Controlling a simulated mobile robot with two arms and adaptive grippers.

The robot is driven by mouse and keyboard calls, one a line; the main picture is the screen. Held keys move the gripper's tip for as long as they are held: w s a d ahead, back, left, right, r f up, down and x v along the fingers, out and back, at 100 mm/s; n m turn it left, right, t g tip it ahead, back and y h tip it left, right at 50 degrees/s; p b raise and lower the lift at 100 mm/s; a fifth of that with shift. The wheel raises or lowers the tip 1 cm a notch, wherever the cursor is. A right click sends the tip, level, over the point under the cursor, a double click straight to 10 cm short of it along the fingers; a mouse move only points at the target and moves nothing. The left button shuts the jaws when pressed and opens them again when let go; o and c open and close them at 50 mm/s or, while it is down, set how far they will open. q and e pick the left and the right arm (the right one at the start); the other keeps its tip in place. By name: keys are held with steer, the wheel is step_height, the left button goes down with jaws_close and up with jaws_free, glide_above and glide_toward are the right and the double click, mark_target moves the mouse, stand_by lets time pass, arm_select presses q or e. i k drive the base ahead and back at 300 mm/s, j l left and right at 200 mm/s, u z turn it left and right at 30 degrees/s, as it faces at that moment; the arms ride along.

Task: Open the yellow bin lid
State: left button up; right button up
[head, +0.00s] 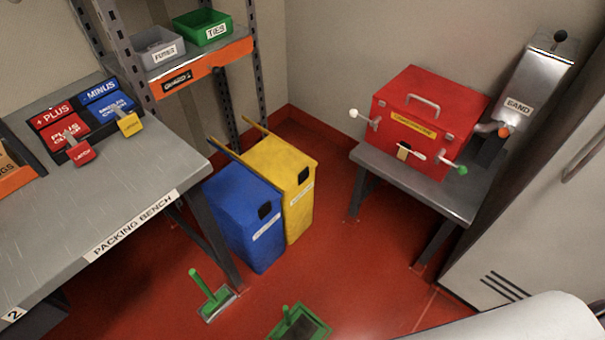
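The yellow bin (299,215) stands on the red floor in the middle of the head view, just right of and behind the blue bin. Its yellow lid (277,157) lies over the top and looks closed. A thin yellow bar (254,131) sticks out at the back of the top. The front has a dark square opening and a white label too small to read.
The blue bin (238,225) stands close beside it. The packing bench (110,215) is at left, shelving (212,66) behind. A red box (422,115) sits on a metal table (440,196) at right. A green-handled tool (209,295) and green tray (303,325) are on the floor in front.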

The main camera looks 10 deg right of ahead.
mark_target(286, 168)
steer(key=l+u, duration=0.95)
steer(key=u, duration=0.15)
steer(key=k, duration=0.05)
